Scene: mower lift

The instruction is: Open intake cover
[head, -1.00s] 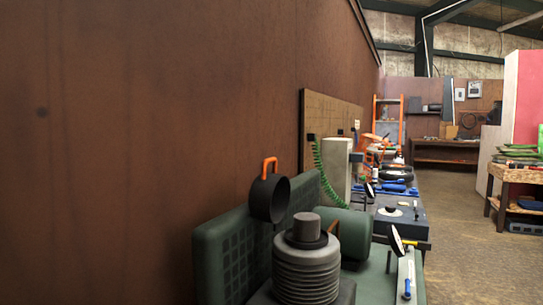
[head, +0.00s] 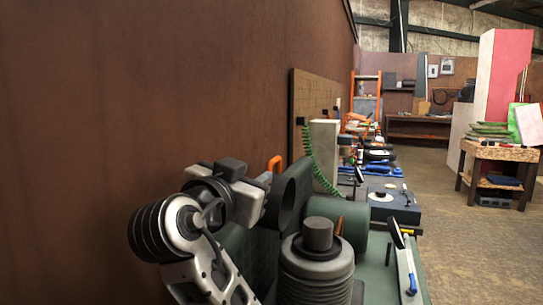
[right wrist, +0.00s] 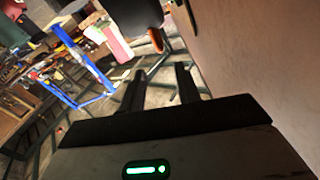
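The intake cover looks like a black round cup (head: 289,196) with an orange handle (head: 275,163), at the green machine (head: 350,222) by the brown wall. My right gripper (head: 266,182) reaches in from the lower left, just left of the cover and close to the handle. In the right wrist view its two dark fingers (right wrist: 160,74) stand apart with nothing between them. A black rounded part (right wrist: 138,12) and an orange piece (right wrist: 157,40), apparently the cover and handle, lie beyond the fingertips. I cannot tell if they touch. My left gripper is not in view.
The brown wall (head: 120,100) is close on the left. A dark blue box (head: 385,205) and a bench of tools lie beyond. Open floor (head: 475,250) is at right.

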